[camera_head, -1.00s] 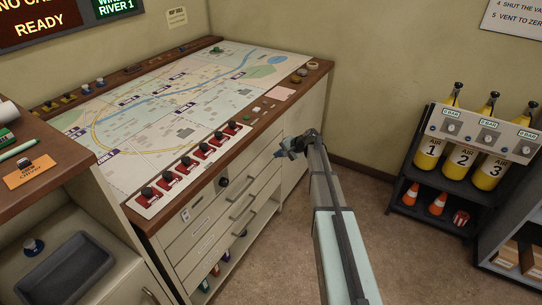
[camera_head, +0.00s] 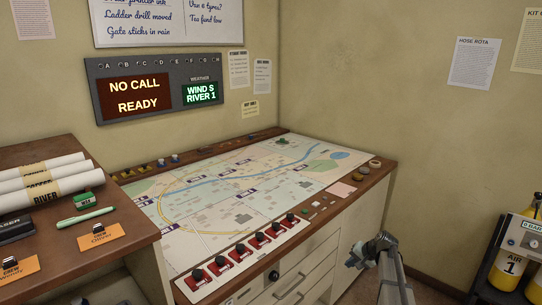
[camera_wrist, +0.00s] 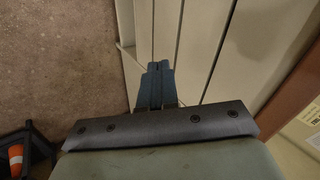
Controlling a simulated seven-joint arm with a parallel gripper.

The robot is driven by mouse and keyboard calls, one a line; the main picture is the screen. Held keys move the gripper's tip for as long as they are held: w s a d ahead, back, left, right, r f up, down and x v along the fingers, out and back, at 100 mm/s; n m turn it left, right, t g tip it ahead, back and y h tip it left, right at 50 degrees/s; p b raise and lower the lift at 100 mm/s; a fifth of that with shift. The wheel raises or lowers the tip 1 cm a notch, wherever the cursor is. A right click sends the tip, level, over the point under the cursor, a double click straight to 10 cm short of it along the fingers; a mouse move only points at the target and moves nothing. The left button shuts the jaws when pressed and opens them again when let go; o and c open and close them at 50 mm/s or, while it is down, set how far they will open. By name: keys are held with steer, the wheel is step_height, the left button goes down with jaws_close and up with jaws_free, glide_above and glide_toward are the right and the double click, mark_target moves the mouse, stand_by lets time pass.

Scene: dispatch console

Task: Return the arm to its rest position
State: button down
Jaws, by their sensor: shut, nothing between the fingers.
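My gripper (camera_head: 368,256) is at the lower right of the head view, in front of the console's right end and below its wooden top edge. In the wrist view my gripper (camera_wrist: 157,68) points down beside the pale cabinet front (camera_wrist: 222,40). Its dark blue fingers are together with nothing between them. It looks apart from the cabinet, though the exact gap is hard to tell. My arm runs down out of the head view at the lower right.
The map console (camera_head: 338,210) has a row of red switches (camera_head: 240,252) along its front. A wooden desk (camera_head: 130,225) with rolled maps stands left. Yellow air cylinders (camera_head: 508,268) stand right. Floor beside the cabinet is clear.

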steer(key=s+a+f+n+g+h, duration=0.2)
steer(key=s+f+g, duration=0.1)
steer(key=s+f, duration=0.8)
steer(key=s+a+f+n+g+h, duration=0.1)
steer(key=s+a+f+g, duration=0.15)
steer(key=s+f, duration=0.9)
steer(key=s+a+f+n+g, duration=0.1)
steer(key=s+a+f+g, duration=0.1)
steer(key=s, duration=1)
steer(key=s+a+f+n+g+h, duration=0.1)
steer(key=s+a+f, duration=0.3)
steer(key=s, duration=0.9)
steer(key=s+a+f+n+g, duration=0.1)
steer(key=s+a+f+g, duration=0.2)
steer(key=s, duration=0.9)
steer(key=shift+s+a+h, duration=0.3)
steer(key=shift+a+h, duration=0.1)
steer(key=shift+a, duration=0.85)
steer(key=shift+g, duration=0.25)
